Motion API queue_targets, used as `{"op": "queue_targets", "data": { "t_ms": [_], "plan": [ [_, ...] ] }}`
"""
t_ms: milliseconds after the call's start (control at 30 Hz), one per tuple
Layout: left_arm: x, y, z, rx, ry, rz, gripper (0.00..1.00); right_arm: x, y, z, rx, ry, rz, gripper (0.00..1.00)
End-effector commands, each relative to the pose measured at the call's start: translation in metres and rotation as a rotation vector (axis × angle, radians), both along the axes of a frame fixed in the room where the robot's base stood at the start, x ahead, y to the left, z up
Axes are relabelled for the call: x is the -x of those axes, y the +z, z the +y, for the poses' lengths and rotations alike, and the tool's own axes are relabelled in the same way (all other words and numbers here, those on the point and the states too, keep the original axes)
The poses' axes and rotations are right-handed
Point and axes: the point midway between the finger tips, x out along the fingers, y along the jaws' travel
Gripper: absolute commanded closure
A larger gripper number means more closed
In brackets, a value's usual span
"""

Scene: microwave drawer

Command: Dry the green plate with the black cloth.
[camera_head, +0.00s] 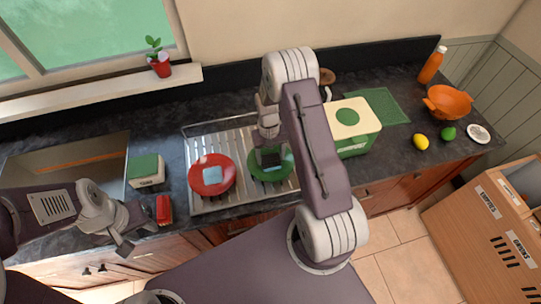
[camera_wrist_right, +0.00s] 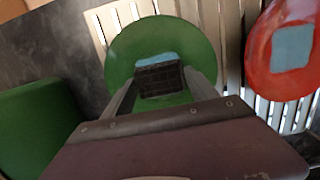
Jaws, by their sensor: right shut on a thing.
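The green plate (camera_head: 286,165) lies on the slatted metal drainer, partly hidden under my right arm. In the right wrist view the green plate (camera_wrist_right: 125,52) has a light-blue patch (camera_wrist_right: 160,59) near its middle. My right gripper (camera_wrist_right: 160,85) is shut on the black cloth (camera_wrist_right: 160,80), held over the plate and covering part of the patch. Whether the cloth touches the plate is hard to tell. In the head view the cloth (camera_head: 271,158) shows small below my right gripper. My left gripper (camera_head: 135,233) is open and empty at the counter's front edge.
A red plate (camera_head: 198,184) with a light-blue patch lies left of the green plate on the drainer (camera_head: 240,196). A green-topped box (camera_head: 146,180) and a red object (camera_head: 163,210) stand near my left gripper. A cream-and-green appliance (camera_head: 367,116) stands right of my right arm.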

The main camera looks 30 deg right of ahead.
Motion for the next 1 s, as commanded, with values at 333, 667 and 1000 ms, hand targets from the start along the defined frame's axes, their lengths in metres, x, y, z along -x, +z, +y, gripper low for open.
{"op": "queue_targets", "data": {
  "t_ms": [333, 667, 1000],
  "plan": [
    [0.000, -0.001, 0.000, 0.000, 0.000, 0.000, 0.64, -0.006, 0.000, -0.001, 0.000, 0.000, -0.001, 0.65],
    [0.000, 0.001, 0.000, 0.000, 0.000, 0.000, 0.64, -0.002, 0.000, 0.000, 0.000, 0.000, 0.000, 0.65],
    [0.000, 0.002, 0.000, 0.000, 0.000, 0.000, 0.64, 0.006, -0.002, 0.002, 0.000, 0.000, -0.001, 0.65]
  ]
}}
